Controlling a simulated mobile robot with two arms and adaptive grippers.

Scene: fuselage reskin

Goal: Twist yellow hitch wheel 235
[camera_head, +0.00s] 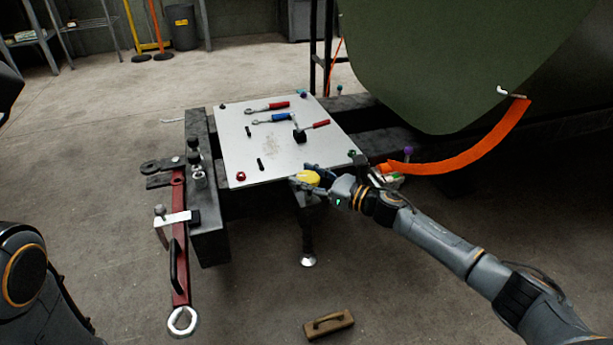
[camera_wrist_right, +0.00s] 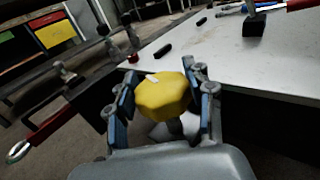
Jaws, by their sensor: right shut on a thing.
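The yellow hitch wheel (camera_head: 308,178) sits at the front edge of the white work plate, above a dark post with a round foot. My right gripper (camera_head: 312,175) reaches in from the right and is shut on the wheel. In the right wrist view the wheel (camera_wrist_right: 163,96) is a lobed yellow knob with a small white mark on top, between the two blue-padded fingers (camera_wrist_right: 165,95). A grey stem shows under it. My left gripper is not in view; only parts of my left arm show at the left edge.
The white plate (camera_head: 265,155) holds red- and blue-handled tools (camera_head: 280,118) and small dark pieces. A red bar (camera_head: 180,240) with a ring end hangs at the left. A wooden block (camera_head: 328,325) lies on the floor. An orange strip (camera_head: 470,157) hangs by the green panel (camera_head: 440,60).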

